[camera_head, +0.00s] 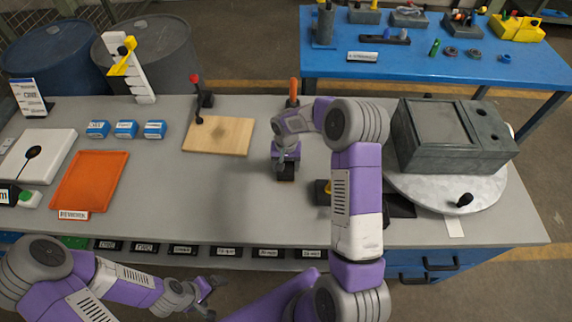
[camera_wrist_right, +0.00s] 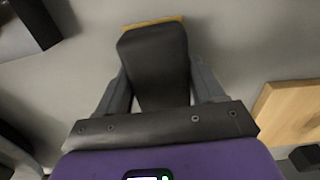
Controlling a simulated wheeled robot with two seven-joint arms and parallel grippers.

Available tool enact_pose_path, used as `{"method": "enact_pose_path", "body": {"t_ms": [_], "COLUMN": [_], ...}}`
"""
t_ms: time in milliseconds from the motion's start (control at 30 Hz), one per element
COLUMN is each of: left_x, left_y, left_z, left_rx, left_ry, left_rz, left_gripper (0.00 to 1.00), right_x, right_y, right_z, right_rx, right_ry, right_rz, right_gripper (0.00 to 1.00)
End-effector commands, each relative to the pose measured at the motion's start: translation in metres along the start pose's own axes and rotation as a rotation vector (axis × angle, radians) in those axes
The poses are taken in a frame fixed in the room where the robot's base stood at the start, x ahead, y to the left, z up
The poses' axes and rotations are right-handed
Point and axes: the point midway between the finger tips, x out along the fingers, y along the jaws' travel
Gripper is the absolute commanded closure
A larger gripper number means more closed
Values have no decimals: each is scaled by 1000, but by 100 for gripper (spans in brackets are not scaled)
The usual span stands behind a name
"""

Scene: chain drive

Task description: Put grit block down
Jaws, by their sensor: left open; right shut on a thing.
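The grit block (camera_wrist_right: 155,60) is dark grey with a tan edge at its far end in the right wrist view. My right gripper (camera_wrist_right: 158,95) is shut on it, one finger on each side. In the head view the right gripper (camera_head: 286,163) points down over the grey bench, right of the wooden board, with the dark block (camera_head: 286,173) low at its tips. I cannot tell whether the block touches the bench. My left gripper (camera_head: 207,292) is open and empty in front of the bench's front edge.
The wooden board (camera_head: 218,136), blue blocks (camera_head: 126,129) and orange tray (camera_head: 90,180) stand to the left. A grey housing (camera_head: 455,145) sits on a round turntable (camera_head: 440,193) at right. An orange-handled tool (camera_head: 293,92) is behind the gripper.

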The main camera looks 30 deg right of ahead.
Motion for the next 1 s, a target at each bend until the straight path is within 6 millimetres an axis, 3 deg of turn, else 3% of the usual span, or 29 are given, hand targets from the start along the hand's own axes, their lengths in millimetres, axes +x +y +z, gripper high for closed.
{"method": "enact_pose_path", "body": {"t_ms": [200,233,400,767,1000], "left_x": [4,4,2,-2,-8], "left_y": [-1,-1,-1,1,3], "left_z": [0,0,0,0,0], "left_rx": [0,0,0,0,0], "left_ry": [0,0,0,0,0], "left_rz": [0,0,0,0,0], "left_gripper": [6,6,6,6,6], "right_x": [3,4,3,-2,-47], "right_y": [0,0,0,0,-1], "right_z": [0,0,0,0,-1], "right_rx": [-1,-1,-1,-1,-1], "right_ry": [1,0,0,0,6], "right_rz": [0,0,0,0,-1], "right_gripper": [75,30,6,6,6]}}
